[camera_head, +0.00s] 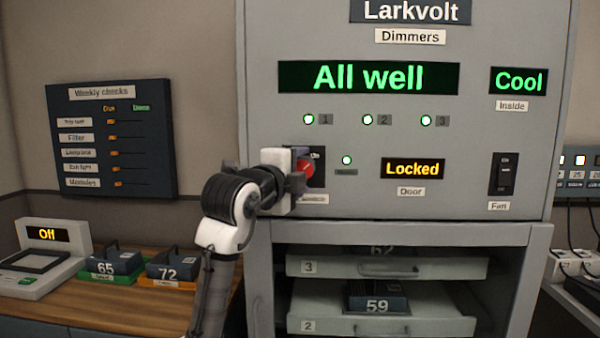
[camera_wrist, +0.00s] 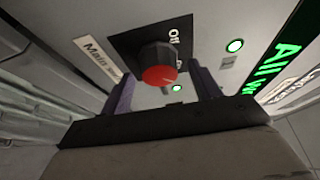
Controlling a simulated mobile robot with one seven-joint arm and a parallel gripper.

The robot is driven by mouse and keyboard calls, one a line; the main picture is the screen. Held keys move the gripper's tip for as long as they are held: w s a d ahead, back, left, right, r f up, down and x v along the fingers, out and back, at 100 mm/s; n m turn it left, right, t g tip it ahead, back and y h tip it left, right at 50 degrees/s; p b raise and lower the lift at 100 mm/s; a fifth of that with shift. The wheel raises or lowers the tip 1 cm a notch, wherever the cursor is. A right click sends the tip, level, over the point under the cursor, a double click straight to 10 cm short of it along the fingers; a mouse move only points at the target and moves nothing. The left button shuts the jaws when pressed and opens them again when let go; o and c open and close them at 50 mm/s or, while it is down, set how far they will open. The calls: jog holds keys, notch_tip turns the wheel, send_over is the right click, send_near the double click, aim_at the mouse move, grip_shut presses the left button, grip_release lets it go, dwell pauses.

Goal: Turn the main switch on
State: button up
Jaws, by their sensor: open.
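The main switch is a rotary knob (camera_head: 307,168) with a red face and dark sides, on a black plate (camera_head: 319,170) on the grey cabinet front. In the wrist view the knob (camera_wrist: 158,64) sits on its black plate (camera_wrist: 127,40), beside a label reading "Main" (camera_wrist: 95,53). Lettering on the plate is only partly legible. My gripper (camera_head: 298,172) is open at the panel. In the wrist view its two fingers (camera_wrist: 162,80) stand left and right of the knob, with gaps visible. My gripper and arm hide part of the switch and its label in the head view.
The cabinet display (camera_head: 368,77) reads "All well", the door display (camera_head: 413,168) "Locked". Green lamps are lit, one (camera_head: 347,160) right of the switch. A fan switch (camera_head: 503,174) is further right. Drawers (camera_head: 300,266) are below; a wooden counter (camera_head: 150,303) with dimmer modules is left.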

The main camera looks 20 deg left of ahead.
jog(key=s+a+b, duration=0.1)
jog(key=s+b, duration=0.2)
jog(key=s, duration=1)
jog(key=shift+s+a, duration=0.2)
jog(key=shift+a, duration=0.05)
jog(key=shift+r, duration=0.1)
